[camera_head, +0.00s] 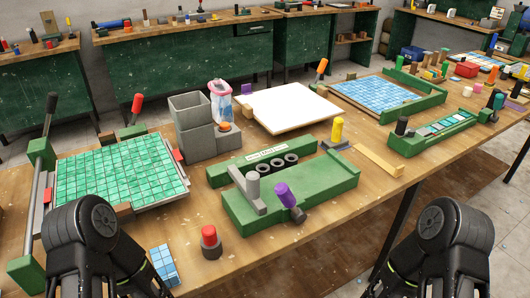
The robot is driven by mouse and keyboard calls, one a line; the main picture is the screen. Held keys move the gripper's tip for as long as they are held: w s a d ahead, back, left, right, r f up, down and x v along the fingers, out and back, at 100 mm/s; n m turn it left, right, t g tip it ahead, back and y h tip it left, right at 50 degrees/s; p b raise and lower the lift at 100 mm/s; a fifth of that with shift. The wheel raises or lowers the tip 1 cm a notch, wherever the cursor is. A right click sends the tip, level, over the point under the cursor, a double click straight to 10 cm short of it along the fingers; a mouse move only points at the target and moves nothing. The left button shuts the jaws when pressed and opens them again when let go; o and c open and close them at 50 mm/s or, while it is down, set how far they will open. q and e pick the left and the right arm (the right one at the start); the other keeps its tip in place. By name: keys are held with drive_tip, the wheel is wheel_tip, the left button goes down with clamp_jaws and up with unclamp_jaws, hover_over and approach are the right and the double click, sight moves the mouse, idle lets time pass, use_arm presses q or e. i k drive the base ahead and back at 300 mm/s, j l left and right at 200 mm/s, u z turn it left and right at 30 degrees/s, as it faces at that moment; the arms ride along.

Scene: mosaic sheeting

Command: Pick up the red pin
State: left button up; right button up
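A short red pin (209,235) stands upright in a dark round base (211,250) on the near part of the wooden table, left of centre. Its lower end is hidden inside the base. My two black arms come in at the bottom left and bottom right corners, with the red pin between them. Only arm links show. The fingers of both grippers are out of the picture, and nothing is seen touching the pin.
A blue tile block (164,265) lies left of the pin. A green fixture (320,190) with a purple-handled lever (288,200) stands to its right. A green mosaic sheet (120,170) lies at left; a grey block machine (200,140) stands behind.

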sight(209, 234)
drive_tip(key=k+j+u, duration=0.1)
drive_tip(key=u, duration=0.25)
drive_tip(key=j+u, duration=0.15)
drive_tip(key=u, duration=0.15)
drive_tip(key=k+j+u, duration=0.1)
drive_tip(key=u, duration=0.25)
